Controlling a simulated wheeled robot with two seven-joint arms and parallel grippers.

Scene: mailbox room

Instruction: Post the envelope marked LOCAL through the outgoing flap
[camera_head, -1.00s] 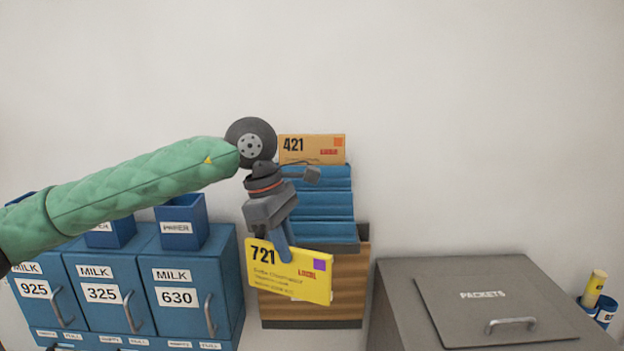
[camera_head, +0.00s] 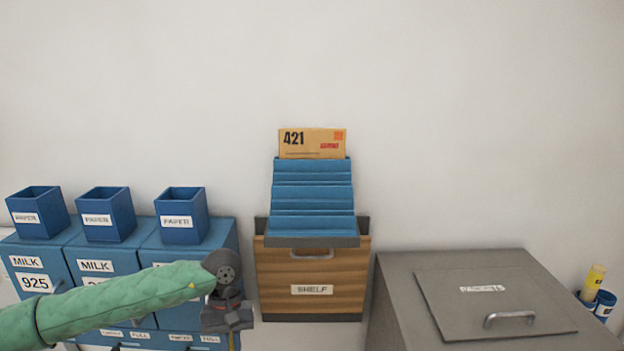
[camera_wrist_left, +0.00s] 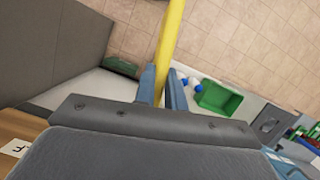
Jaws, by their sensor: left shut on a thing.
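My left gripper (camera_head: 228,318) is low in the head view, in front of the blue boxes and left of the wooden shelf unit. In the wrist view my left gripper (camera_wrist_left: 161,82) is shut on the yellow envelope (camera_wrist_left: 170,35), which shows edge-on as a narrow strip. An orange envelope marked 421 (camera_head: 312,143) stands in the blue rack. No outgoing flap can be made out. My right gripper is out of view.
The blue slotted rack (camera_head: 312,193) sits on the wooden unit labelled SHELF (camera_head: 312,272). Blue MILK boxes (camera_head: 95,252) with PAPER bins (camera_head: 180,216) stand at left. A grey PACKETS box (camera_head: 400,290) stands at right. The wrist view shows a green crate (camera_wrist_left: 217,98).

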